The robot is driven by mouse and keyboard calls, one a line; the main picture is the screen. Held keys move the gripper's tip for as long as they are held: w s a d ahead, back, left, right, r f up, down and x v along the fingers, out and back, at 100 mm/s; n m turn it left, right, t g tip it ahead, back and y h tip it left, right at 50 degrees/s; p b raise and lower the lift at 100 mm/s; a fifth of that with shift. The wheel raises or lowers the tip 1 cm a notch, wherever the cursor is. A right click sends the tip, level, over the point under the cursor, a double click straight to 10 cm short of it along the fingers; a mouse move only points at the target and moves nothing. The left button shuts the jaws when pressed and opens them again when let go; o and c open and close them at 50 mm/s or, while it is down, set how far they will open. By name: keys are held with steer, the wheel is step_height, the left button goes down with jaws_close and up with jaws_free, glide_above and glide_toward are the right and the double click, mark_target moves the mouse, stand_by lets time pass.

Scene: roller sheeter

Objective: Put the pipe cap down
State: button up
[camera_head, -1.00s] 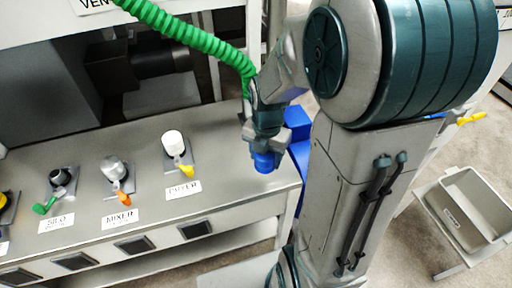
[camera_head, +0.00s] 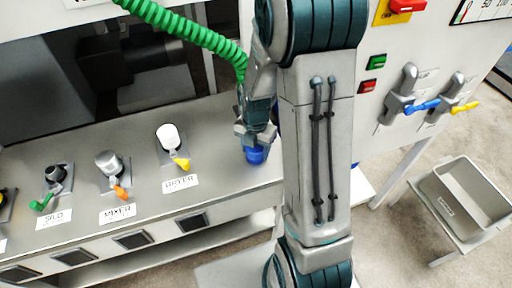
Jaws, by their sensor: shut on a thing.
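A blue pipe cap (camera_head: 256,155) is held in my gripper (camera_head: 257,141), which points down. The cap is over the right end of the grey metal bench (camera_head: 223,150). Whether the cap touches the bench top cannot be told from this angle. My gripper is shut on the cap, and its fingers are small and partly hidden by the wrist. My arm covers the area just right of the cap.
Valves labelled SILO (camera_head: 55,178), MIXER (camera_head: 110,163) and DRYER (camera_head: 168,138) stand left of the gripper. A green coiled hose (camera_head: 190,40) hangs above. A grey bin (camera_head: 462,200) on a stand is at right. Bench surface around the cap looks clear.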

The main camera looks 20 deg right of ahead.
steer(key=shift+f, duration=0.1)
steer(key=o, duration=0.6)
steer(key=shift+f, duration=0.1)
steer(key=shift+c, duration=0.2)
steer(key=o, duration=0.4)
steer(key=shift+r, duration=0.2)
